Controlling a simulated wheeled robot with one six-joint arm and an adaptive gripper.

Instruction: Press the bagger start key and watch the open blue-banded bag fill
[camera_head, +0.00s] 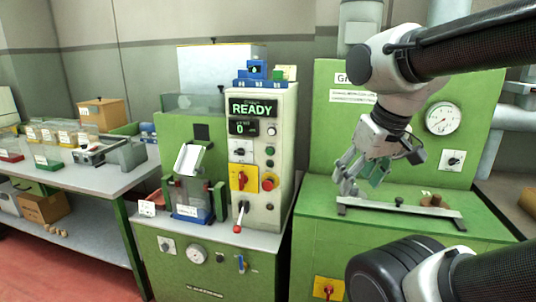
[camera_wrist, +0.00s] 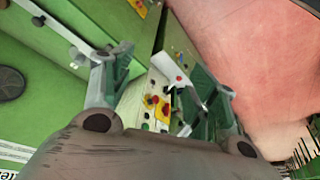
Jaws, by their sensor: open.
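The bagger's pale control panel (camera_head: 262,160) stands upright beside its green body. Its display (camera_head: 253,107) reads READY, and the counter (camera_head: 243,127) below reads 0. A green key (camera_head: 270,151) sits below a dark one on the panel's right side; I cannot read the key labels. A clear bag with a blue band (camera_head: 191,212) sits below the tilted white chute, between dark green holders. I cannot make out its contents. My gripper (camera_head: 361,178) is open and empty, right of the panel and apart from it. In the wrist view the panel (camera_wrist: 158,106) shows between the fingers.
A red mushroom button (camera_head: 269,182), a yellow-backed red switch (camera_head: 241,178) and a red-tipped lever (camera_head: 239,217) are on the panel. A low rail (camera_head: 400,207) and brown corks (camera_head: 432,200) lie on the right green machine. A bench (camera_head: 80,172) with bins stands left.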

